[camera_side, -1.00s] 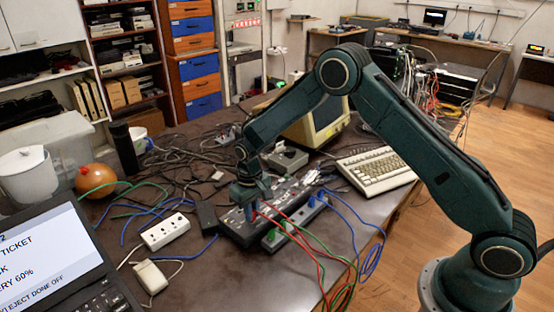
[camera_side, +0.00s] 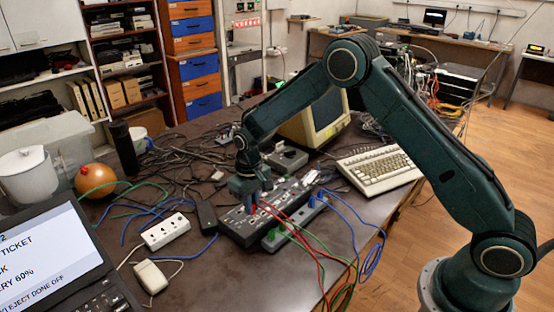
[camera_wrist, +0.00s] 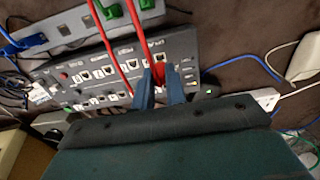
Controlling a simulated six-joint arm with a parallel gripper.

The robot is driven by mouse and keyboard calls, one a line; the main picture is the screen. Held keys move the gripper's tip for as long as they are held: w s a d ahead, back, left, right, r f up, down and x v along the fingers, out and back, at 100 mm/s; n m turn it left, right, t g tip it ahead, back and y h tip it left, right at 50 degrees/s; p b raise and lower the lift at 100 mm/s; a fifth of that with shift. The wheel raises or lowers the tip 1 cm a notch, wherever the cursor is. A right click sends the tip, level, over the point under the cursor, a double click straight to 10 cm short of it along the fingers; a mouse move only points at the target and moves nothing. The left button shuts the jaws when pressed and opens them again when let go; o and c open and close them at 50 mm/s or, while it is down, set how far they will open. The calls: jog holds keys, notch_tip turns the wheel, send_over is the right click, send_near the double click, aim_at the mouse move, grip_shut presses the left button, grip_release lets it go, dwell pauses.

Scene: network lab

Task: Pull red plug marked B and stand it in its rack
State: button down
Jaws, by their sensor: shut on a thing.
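My gripper (camera_wrist: 160,88) is shut on a red plug (camera_wrist: 158,72), with its blue fingers on either side. Its red cable runs up the wrist view. In the side view my gripper (camera_side: 252,198) is just above the dark panel of ports (camera_side: 234,226). I cannot tell whether the plug's tip is clear of its port, and no letter B is readable. A second red cable (camera_wrist: 117,45) runs to the panel left of my fingers. The grey rack (camera_wrist: 66,30) lies beside the panel and holds green plugs (camera_wrist: 111,10) and a blue plug (camera_wrist: 12,44).
A white power strip (camera_side: 167,231), a black adapter (camera_side: 206,216) and a white mouse-like box (camera_side: 150,277) lie left of the panel. A keyboard (camera_side: 376,170) lies to the right.

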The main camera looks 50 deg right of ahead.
jog(key=shift+r, duration=0.5)
dwell(0.4)
send_over(293, 223)
jog(key=shift+s+a+r, duration=0.15)
jog(key=shift+a+r, duration=0.1)
jog(key=shift+r, duration=0.1)
jog(key=shift+f, duration=0.15)
jog(key=shift+f, duration=2.25)
jog(key=c, duration=2)
grip_release()
jog(key=shift+c, duration=0.2)
grip_shut()
